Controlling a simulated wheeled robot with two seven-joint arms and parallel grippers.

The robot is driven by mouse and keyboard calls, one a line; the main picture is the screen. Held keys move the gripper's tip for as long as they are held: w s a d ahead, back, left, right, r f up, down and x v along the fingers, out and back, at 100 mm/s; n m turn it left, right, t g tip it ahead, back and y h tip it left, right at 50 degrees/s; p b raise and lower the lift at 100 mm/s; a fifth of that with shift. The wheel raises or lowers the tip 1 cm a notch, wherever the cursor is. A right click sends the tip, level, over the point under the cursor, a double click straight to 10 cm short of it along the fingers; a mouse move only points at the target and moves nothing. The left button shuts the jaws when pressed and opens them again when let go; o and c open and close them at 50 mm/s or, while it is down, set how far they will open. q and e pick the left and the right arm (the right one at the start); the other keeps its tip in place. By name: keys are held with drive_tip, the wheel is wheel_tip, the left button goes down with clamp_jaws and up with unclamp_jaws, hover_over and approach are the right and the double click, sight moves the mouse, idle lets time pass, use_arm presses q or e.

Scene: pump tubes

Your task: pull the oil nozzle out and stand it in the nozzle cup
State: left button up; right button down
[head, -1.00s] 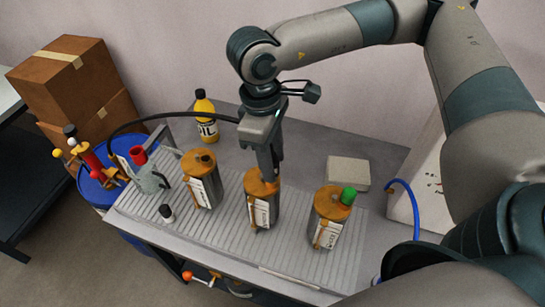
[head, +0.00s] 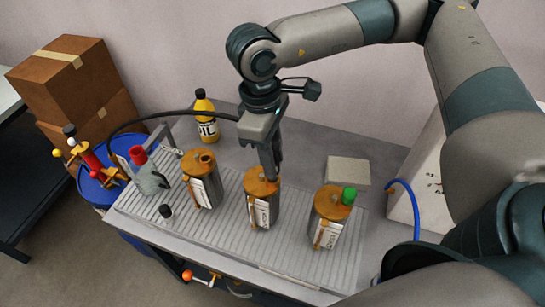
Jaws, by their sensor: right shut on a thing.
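My right gripper (head: 271,174) is shut, pointing down at the top of the middle metal canister (head: 262,202). A black hose (head: 175,117) arcs from the left to the gripper. The oil nozzle in its jaws is mostly hidden by the fingers, and I cannot tell whether its tip is inside the canister's opening. The nozzle cup is hard to make out; a small grey vessel with a red top (head: 150,172) stands at the bench's left end, but I cannot tell whether it is the cup. My left gripper is not in view.
The left canister (head: 202,184) is open on top; the right canister (head: 328,222) has a green cap (head: 349,195). A yellow oil bottle (head: 206,122) and a grey block (head: 348,172) stand behind. A small black-and-white cap (head: 166,211) lies front left. A blue drum (head: 100,190) stands left of the bench.

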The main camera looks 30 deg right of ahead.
drive_tip(key=shift+r, duration=0.4)
idle(0.3)
drive_tip(key=shift+r, duration=0.15)
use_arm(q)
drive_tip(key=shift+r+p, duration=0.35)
use_arm(e)
drive_tip(key=shift+r, duration=1.85)
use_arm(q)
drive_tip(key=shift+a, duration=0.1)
use_arm(e)
drive_tip(key=shift+w+a, duration=0.1)
